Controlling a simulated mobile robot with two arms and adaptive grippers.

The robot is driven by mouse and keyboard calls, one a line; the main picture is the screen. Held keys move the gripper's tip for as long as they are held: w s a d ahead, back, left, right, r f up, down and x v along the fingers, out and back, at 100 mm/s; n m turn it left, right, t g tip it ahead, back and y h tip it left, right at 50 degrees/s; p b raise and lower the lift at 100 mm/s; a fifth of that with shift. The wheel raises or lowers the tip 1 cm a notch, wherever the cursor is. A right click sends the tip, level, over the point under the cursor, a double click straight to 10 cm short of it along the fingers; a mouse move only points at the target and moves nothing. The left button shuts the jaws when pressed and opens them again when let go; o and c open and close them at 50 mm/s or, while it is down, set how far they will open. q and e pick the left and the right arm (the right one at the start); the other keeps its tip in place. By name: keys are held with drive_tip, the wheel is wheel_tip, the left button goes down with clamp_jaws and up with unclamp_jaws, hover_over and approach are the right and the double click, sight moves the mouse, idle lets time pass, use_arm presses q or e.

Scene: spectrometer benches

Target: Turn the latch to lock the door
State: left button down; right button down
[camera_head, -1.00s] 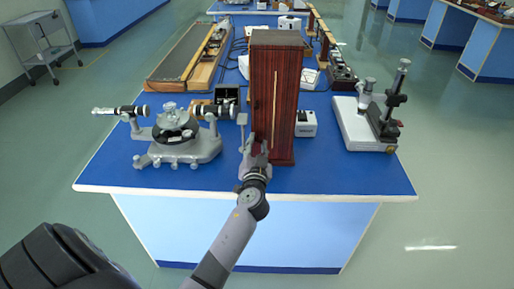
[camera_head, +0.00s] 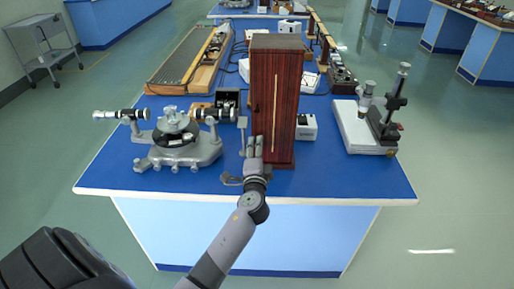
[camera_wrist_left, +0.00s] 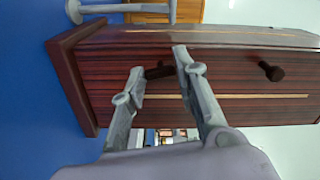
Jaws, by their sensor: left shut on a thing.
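The tall dark-red wooden cabinet (camera_head: 287,90) stands upright on the blue bench, and its door looks closed. My left gripper (camera_head: 255,142) is at the lower left part of its front. In the left wrist view the cabinet (camera_wrist_left: 235,88) lies sideways across the picture. There the fingers of my left gripper (camera_wrist_left: 158,60) are on either side of a small dark latch (camera_wrist_left: 157,72), shut on it. A round dark knob (camera_wrist_left: 271,71) sits apart to the right, clear of the fingers. The latch is hidden by my gripper in the head view. My right gripper is not in view.
A grey spectrometer (camera_head: 178,140) stands left of the cabinet on the blue bench (camera_head: 330,180). A white-based microscope (camera_head: 365,128) stands to the right. A small white box (camera_head: 307,127) is just behind the cabinet's right side. The front right of the bench is clear.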

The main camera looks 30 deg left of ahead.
use_arm(q)
drive_tip(key=shift+r+m, duration=0.1)
drive_tip(key=shift+m, duration=1.2)
drive_tip(key=c, duration=1.2)
unclamp_jaws()
drive_tip(key=shift+d, duration=0.1)
drive_tip(key=shift+c, duration=0.2)
drive_tip(key=v, duration=1.2)
drive_tip(key=shift+s, duration=0.1)
